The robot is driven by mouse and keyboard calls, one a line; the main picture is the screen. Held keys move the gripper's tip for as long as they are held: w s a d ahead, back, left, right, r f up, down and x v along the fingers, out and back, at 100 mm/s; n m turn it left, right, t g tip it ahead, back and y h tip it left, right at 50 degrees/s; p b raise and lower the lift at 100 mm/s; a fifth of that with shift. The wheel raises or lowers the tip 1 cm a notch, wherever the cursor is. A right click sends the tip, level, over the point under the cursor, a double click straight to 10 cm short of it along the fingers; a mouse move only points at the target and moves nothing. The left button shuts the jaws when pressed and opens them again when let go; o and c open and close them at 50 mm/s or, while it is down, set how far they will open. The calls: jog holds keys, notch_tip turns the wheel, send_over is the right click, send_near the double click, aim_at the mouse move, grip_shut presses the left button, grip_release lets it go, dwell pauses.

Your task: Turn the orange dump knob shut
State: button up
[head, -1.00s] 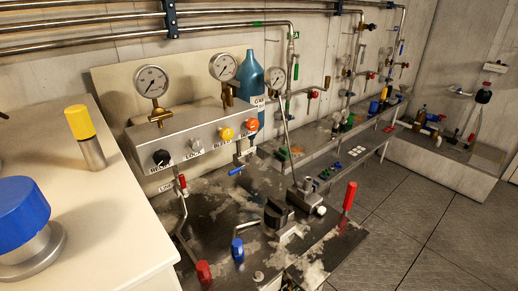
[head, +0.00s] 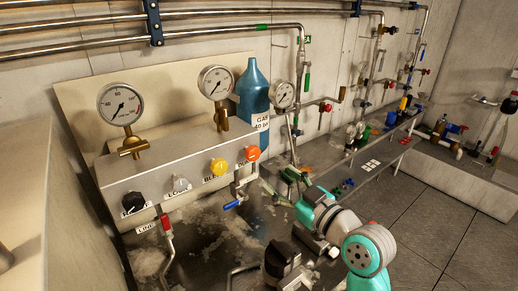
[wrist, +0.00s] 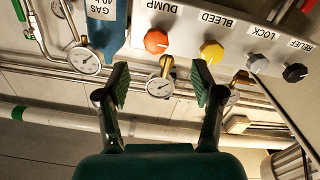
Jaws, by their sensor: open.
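The orange dump knob (head: 253,153) is at the right end of the sloped grey panel (head: 165,160) in the head view. In the wrist view, which is upside down, the orange knob (wrist: 156,41) sits under the DUMP label, with a white mark on its face. My gripper (wrist: 160,82) is open and empty. Its two dark green fingers are spread, and the knob appears beyond their tips, between them sideways. In the head view my gripper (head: 288,184) is to the right of and below the knob, apart from it. My teal wrist hides part of the bench.
A yellow bleed knob (head: 218,167) is beside the orange one, then a grey lock knob (head: 181,185) and a black relief knob (head: 134,202). Gauges (head: 216,83) stand above the panel. A blue bottle (head: 252,90) stands behind.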

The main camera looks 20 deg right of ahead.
aim_at(255, 156)
jog(key=x, duration=0.7)
jog(key=r+x, duration=0.1)
jog(key=x, duration=0.3)
jog(key=shift+w+d, duration=0.15)
jog(key=shift+w, duration=0.15)
jog(key=c, duration=1.1)
jog(key=shift+c, duration=0.2)
